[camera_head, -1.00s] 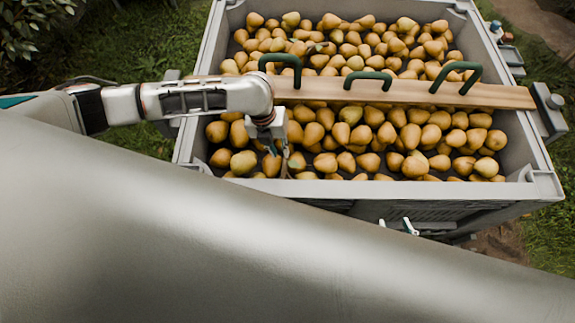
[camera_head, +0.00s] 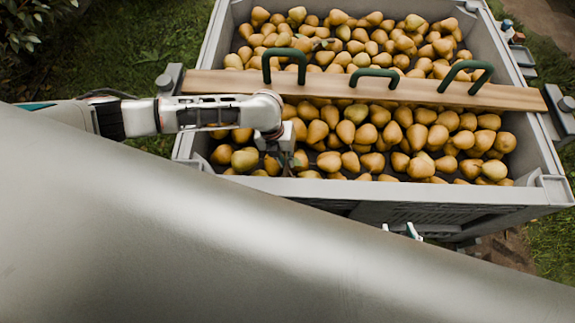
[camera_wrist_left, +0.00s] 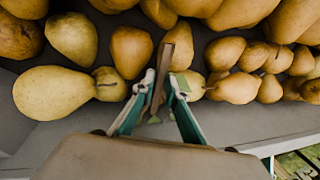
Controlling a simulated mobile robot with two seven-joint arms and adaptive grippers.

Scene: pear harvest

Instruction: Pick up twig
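A brown twig (camera_wrist_left: 159,78) with a small green leaf stands out in the left wrist view, in front of the pears. My left gripper (camera_wrist_left: 161,80) has its two teal and pale fingers drawn in around the twig, and they appear closed on it. In the head view my left gripper (camera_head: 285,160) points down at the near inner side of the bin, over the front pears. My right gripper (camera_head: 401,230) shows only as two fingertips standing apart, outside the bin's front wall. The rest of it is hidden by my grey body.
A large grey bin (camera_head: 545,165) holds many yellow pears (camera_head: 420,137). A wooden board (camera_head: 220,83) with dark green handles lies across its rims. The bin's near wall is close to my left gripper. Grass surrounds the bin.

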